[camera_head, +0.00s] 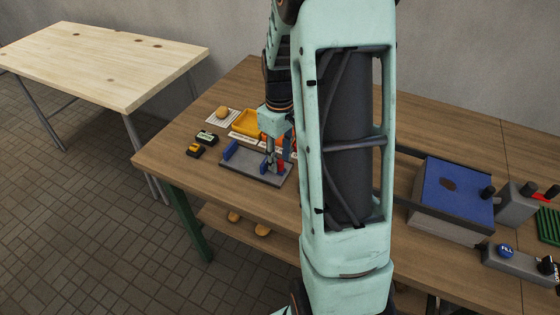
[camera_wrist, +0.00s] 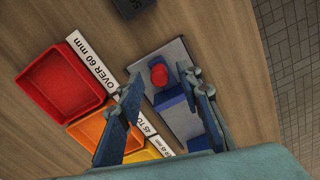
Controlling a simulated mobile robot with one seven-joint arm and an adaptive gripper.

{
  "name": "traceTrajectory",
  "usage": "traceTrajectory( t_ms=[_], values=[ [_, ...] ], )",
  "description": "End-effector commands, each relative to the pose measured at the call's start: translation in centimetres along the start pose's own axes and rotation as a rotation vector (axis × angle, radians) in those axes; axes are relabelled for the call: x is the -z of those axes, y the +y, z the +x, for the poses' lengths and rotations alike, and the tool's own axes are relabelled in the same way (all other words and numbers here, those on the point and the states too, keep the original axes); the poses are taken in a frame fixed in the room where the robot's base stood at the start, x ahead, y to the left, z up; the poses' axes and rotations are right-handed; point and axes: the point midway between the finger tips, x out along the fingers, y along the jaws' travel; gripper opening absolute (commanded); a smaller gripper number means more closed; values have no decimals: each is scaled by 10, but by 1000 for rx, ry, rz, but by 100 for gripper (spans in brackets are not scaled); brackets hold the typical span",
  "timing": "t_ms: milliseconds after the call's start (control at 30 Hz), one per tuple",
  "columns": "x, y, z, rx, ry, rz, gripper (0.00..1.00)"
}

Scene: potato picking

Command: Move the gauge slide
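The gauge is a grey plate (camera_wrist: 184,58) with blue blocks on the wooden table. In the head view the gauge plate (camera_head: 246,166) lies near the table's left front, with a blue block (camera_head: 230,149) at its left end. In the wrist view a red knob (camera_wrist: 159,75) stands by a blue piece (camera_wrist: 172,98), which looks like the slide. My gripper (camera_wrist: 163,88) is open above the plate, its fingers on either side of the knob and blue piece. No contact is clear. My gripper (camera_head: 274,158) is partly visible over the plate in the head view.
Red (camera_wrist: 62,85), orange (camera_wrist: 97,128) and yellow bins stand beside the gauge behind size labels. A potato (camera_head: 222,112) lies on a grid mat. A blue-topped box (camera_head: 455,195) stands right. My arm hides the middle.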

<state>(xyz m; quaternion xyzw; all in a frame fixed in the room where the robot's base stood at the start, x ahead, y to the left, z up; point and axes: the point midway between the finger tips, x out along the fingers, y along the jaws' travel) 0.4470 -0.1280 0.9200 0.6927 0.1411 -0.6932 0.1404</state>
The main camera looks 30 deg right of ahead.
Motion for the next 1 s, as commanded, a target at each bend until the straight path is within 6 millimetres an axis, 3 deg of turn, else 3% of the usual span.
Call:
traceTrajectory(
  t_ms=[167,467,767,1000],
  values=[
    [0,0,15,0,-1,0,33],
    [0,0,17,-1,1,0,33],
    [0,0,17,-1,1,-1,1],
    [0,0,17,-1,1,-1,0]
  ],
)
